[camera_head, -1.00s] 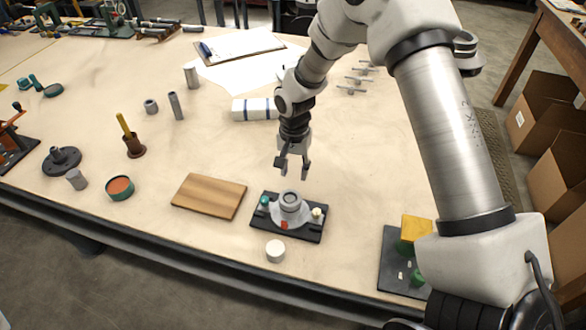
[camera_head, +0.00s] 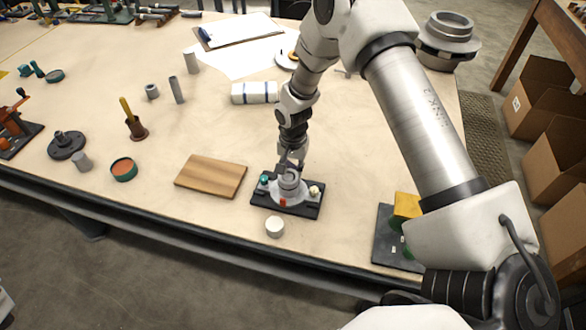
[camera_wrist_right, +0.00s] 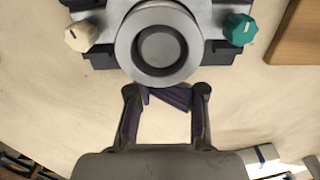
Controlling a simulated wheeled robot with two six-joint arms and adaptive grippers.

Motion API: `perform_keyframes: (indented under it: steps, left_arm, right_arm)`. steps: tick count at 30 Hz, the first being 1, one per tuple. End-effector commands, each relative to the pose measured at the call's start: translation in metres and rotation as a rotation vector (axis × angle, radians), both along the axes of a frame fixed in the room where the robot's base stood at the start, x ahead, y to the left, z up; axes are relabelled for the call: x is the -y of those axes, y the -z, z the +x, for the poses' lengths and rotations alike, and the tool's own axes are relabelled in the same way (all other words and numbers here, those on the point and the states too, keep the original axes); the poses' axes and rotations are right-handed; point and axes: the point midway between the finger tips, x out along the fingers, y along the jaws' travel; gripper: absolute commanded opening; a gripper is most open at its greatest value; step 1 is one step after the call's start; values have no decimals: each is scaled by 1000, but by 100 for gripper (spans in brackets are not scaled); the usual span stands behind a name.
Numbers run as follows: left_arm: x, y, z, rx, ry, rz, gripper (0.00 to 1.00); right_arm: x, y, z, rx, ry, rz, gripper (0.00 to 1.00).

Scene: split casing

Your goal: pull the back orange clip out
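The grey round casing (camera_head: 289,184) sits on a black base plate (camera_head: 310,209), with a teal knob (camera_head: 264,180) and a cream knob (camera_head: 314,190) beside it. The back orange clip is hidden behind the casing and my gripper. My right gripper (camera_head: 289,163) is down at the back of the casing. In the right wrist view the casing (camera_wrist_right: 160,47) fills the top, and the gripper's two fingers (camera_wrist_right: 166,92) stand apart close to its edge. No orange shows between them. My left gripper is out of view.
A wooden board (camera_head: 211,176) lies left of the base plate. A white cylinder (camera_head: 274,227) stands in front of it. A dark plate with yellow and green parts (camera_head: 405,208) is to the right. Bare table lies behind the casing.

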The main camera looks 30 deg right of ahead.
Motion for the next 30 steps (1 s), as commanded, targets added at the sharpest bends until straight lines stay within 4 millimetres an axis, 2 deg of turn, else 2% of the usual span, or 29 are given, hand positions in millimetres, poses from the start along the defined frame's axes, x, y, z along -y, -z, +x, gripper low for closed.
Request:
perform_keyframes:
  steps: [1,2,3,14,30]
  left_arm:
    - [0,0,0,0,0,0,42]
    - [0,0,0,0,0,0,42]
    - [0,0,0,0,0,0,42]
    - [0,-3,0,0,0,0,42]
    - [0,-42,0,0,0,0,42]
  right_arm:
    - [0,0,0,0,0,0,0]
    - [0,0,0,0,0,0,30]
    - [0,0,0,0,0,0,42]
    - [0,-3,0,1,0,0,42]
    - [0,-49,0,0,0,0,42]
